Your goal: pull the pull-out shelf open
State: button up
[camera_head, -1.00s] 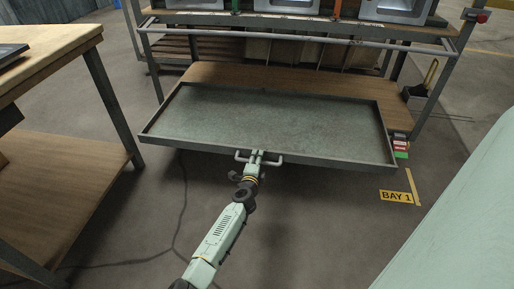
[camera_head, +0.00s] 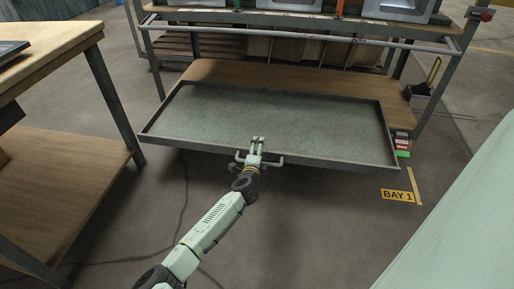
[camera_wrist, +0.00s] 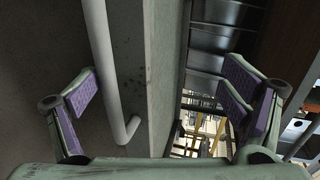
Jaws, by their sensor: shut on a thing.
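The pull-out shelf (camera_head: 300,115) is a wide, shallow grey tray. It stands far out from the rack toward me. Its pale bar handle (camera_head: 272,161) is at the middle of the front lip. My gripper (camera_head: 258,140) is at this handle, with its fingertips showing above the front lip. In the wrist view, the two purple finger pads of my gripper (camera_wrist: 160,95) stand apart. The handle (camera_wrist: 102,60) and the shelf's lip (camera_wrist: 163,70) show between them, with the handle nearer the left pad. The exact contact is hard to see.
A wooden workbench (camera_head: 50,45) stands at the left. A wooden board (camera_head: 300,77) lies behind the tray on the rack. Small coloured blocks (camera_head: 402,145) are by the tray's right side.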

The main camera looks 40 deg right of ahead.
jog(key=r, duration=0.1)
jog(key=r+p, duration=0.1)
jog(key=r, duration=0.1)
jog(key=shift+s+a, duration=0.1)
jog(key=shift+a, duration=0.3)
jog(key=shift+c, duration=0.4)
jog(key=shift+s+a+r, duration=0.2)
jog(key=shift+a+r, duration=0.1)
jog(key=c, duration=0.6)
jog(key=shift+s+a+f+p, duration=0.3)
jog(key=shift+s+a+p, duration=0.15)
jog(key=shift+p, duration=0.2)
jog(key=shift+c, duration=0.9)
jog(key=f+p+v, duration=0.1)
jog(key=p+v, duration=0.4)
jog(key=v, duration=0.4)
jog(key=shift+s, duration=0.2)
jog(key=shift+f, duration=0.1)
